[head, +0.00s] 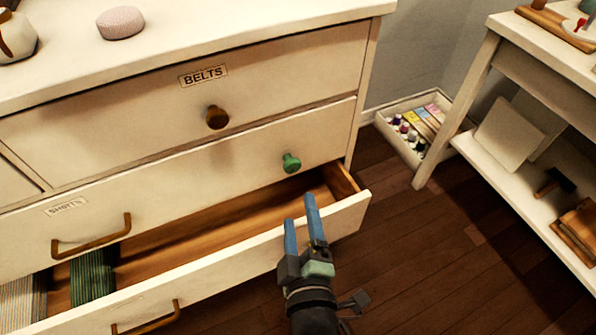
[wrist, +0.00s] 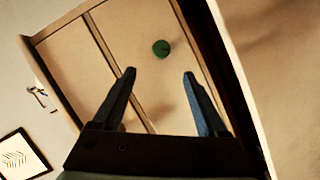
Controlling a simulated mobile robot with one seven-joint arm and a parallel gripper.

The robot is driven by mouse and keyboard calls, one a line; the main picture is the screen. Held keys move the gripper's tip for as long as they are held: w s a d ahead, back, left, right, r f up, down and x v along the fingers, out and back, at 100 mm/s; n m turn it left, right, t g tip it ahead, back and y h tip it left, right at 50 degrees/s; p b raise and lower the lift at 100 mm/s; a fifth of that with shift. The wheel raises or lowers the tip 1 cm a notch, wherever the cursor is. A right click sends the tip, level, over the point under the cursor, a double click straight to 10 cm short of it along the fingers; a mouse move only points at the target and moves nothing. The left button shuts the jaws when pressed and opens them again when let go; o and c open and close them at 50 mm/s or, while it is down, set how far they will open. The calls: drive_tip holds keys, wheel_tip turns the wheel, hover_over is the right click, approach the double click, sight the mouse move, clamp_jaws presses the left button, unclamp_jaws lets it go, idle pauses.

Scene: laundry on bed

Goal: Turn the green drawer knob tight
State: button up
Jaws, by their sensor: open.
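The green knob (head: 291,163) sits on the right part of a white drawer front (head: 225,168), below the drawer labelled BELTS. My gripper (head: 299,217) is open, its two blue fingers pointing up toward the knob from below, over the open lower drawer's front. In the wrist view the green knob (wrist: 161,48) shows beyond the fingertips, between them and a little above. The gripper (wrist: 160,73) holds nothing and is apart from the knob.
The open lower drawer (head: 255,243) juts out beneath, with folded striped cloth (head: 92,277) at its left. A brown knob (head: 217,117) is above. A white shelf unit (head: 480,90) and a tray of bottles (head: 397,146) stand right.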

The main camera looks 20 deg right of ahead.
sight(293, 168)
drive_tip(key=b+x, duration=0.5)
drive_tip(key=x, duration=0.7)
drive_tip(key=shift+w+d+f, duration=0.15)
drive_tip(key=shift+w+f, duration=0.05)
drive_tip(key=shift+w, duration=0.15)
clamp_jaws()
